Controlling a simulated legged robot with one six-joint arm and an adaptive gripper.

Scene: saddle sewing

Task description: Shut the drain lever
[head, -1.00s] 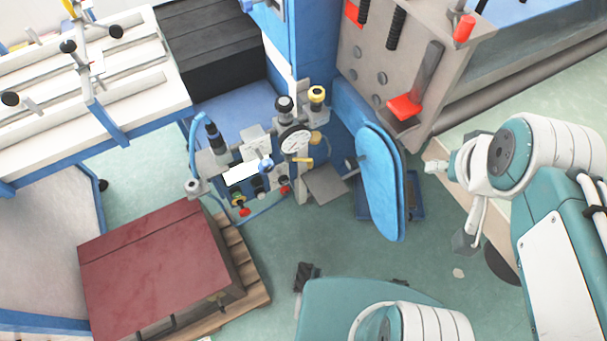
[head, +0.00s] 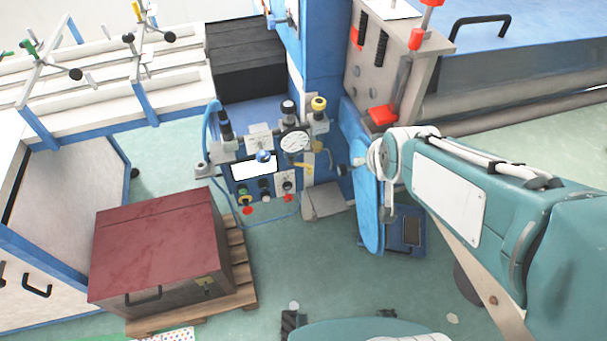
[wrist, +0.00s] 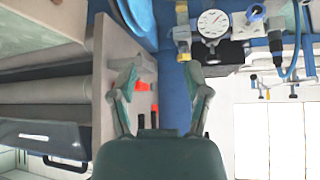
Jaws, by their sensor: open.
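A yellow lever (head: 303,168), which looks like the drain lever, sits below the round gauge (head: 295,141) on the pipe and valve assembly. I cannot tell its exact angle. In the wrist view my gripper (wrist: 163,67) is open and empty, its two fingers spread apart. The gauge (wrist: 212,22) shows beyond and to the right of the fingers there, with brass-yellow fittings (wrist: 183,38) beside it. In the head view the gripper is at the left end of my arm, right of the assembly and apart from the yellow lever; its fingers are not clear.
A blue padded panel (head: 366,205) stands between the assembly and my arm. A beige plate with red handles (head: 383,114) is above it. A maroon box (head: 155,245) on a pallet (head: 235,270) is at lower left. The floor in front of the assembly is mostly clear.

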